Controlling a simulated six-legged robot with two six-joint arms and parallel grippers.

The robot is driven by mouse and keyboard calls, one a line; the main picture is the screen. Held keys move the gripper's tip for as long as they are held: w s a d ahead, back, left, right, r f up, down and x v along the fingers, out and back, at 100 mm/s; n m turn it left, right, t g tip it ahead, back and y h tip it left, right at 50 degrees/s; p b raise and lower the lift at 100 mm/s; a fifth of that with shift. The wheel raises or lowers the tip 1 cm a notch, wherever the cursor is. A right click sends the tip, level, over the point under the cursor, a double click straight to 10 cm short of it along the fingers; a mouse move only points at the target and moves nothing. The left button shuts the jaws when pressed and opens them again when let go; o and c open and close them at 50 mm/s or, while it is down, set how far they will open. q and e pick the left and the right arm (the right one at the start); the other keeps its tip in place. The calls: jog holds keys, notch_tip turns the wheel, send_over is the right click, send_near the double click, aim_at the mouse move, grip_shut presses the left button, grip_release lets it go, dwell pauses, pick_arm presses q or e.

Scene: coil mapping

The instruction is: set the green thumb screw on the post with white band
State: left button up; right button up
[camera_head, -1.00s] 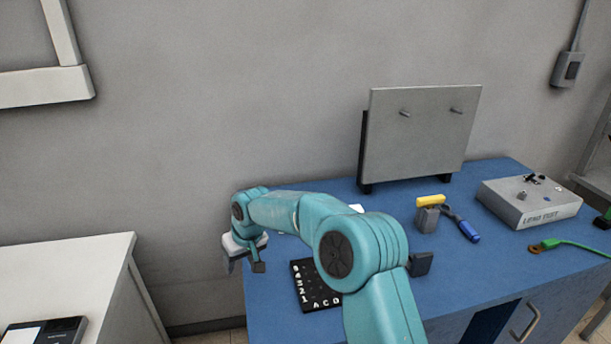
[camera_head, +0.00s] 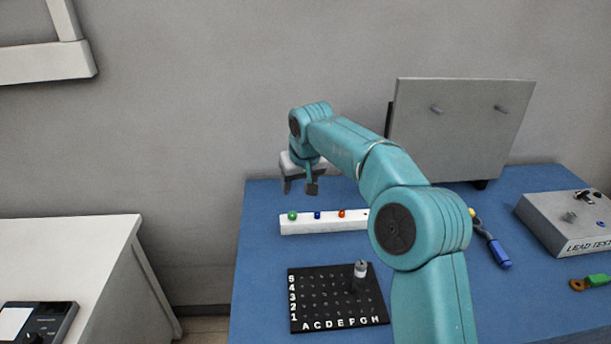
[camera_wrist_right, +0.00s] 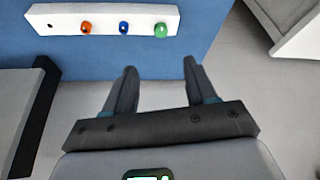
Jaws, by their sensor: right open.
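The green thumb screw (camera_head: 292,216) sits at the left end of a white rack (camera_head: 325,226); in the right wrist view it is the rightmost knob (camera_wrist_right: 161,30). A grey post (camera_head: 360,272) with a pale band near its top stands upright on the black lettered board (camera_head: 318,300). My right gripper (camera_head: 299,187) is open and empty, above and behind the green screw in the head view. In the right wrist view the jaws (camera_wrist_right: 159,66) are spread, with the green screw ahead of them. My left gripper is not in view.
Blue (camera_head: 317,215) and orange (camera_head: 341,213) knobs share the rack; my arm hides its right end. A grey panel (camera_head: 460,125) stands behind. A blue-handled tool (camera_head: 497,250) and a lead tester box (camera_head: 570,222) lie right. The blue tabletop left of the board is clear.

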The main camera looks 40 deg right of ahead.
aim_at(292, 214)
jog(key=x, duration=0.4)
jog(key=p+x, duration=0.1)
jog(key=x, duration=0.3)
jog(key=p+x, duration=0.1)
jog(key=x, duration=0.3)
jog(key=shift+a+f, duration=0.25)
jog(key=shift+d+f, duration=0.25)
jog(key=shift+f, duration=0.1)
jog(key=shift+w+f, duration=0.15)
jog(key=shift+f, duration=0.05)
jog(key=shift+w+a, duration=0.1)
jog(key=shift+a, duration=0.1)
jog(key=shift+d, duration=0.15)
jog(key=c, duration=1)
grip_shut()
jog(key=shift+o, duration=1.5)
grip_release()
grip_shut()
jog(key=shift+r, duration=0.1)
jog(key=shift+r, duration=0.2)
jog(key=shift+r+p, duration=0.45)
jog(key=shift+p, duration=0.05)
